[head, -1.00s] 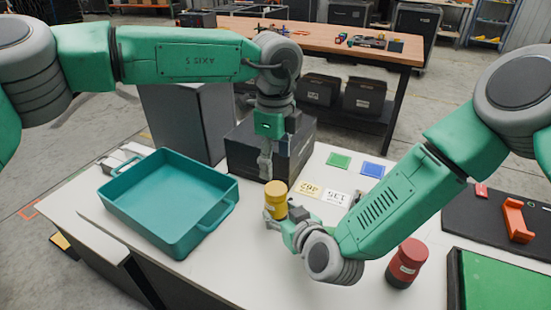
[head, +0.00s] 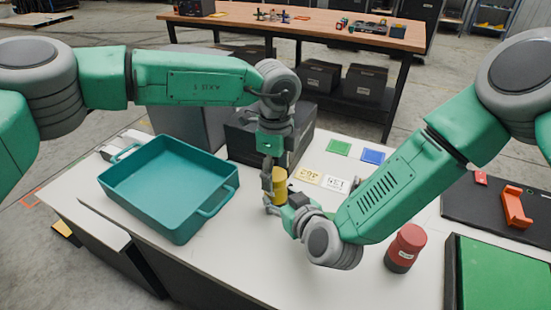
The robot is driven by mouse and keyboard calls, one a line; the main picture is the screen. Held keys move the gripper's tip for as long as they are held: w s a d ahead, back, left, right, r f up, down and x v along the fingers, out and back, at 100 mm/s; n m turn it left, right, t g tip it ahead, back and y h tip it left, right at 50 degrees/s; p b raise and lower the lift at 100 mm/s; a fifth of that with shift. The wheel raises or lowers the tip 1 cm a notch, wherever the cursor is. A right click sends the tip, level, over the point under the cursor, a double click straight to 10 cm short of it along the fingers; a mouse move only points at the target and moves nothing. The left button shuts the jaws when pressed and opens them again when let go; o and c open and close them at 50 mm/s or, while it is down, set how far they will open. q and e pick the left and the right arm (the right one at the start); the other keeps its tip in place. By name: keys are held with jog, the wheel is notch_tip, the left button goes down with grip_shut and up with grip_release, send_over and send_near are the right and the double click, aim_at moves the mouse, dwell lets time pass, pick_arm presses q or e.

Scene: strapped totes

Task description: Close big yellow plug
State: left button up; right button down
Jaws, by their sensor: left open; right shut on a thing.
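The big yellow plug (head: 280,183) is a yellow cylinder standing upright near the middle of the white table. My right gripper (head: 272,207) reaches in from the right, low down, and is shut on the plug's lower part. My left gripper (head: 267,178) points down from above, open, with its fingers at the plug's upper left side. I cannot tell whether the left fingers touch the plug. The plug's lower part is partly hidden by the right gripper.
A teal tray (head: 126,208) stands at left. A red cylinder (head: 405,247) stands at right front, near a green-topped box (head: 500,275). Yellow, white, green and blue cards lie behind the plug. A dark box (head: 300,130) stands behind the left gripper.

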pick_arm(q)
jog(key=shift+f, duration=0.3)
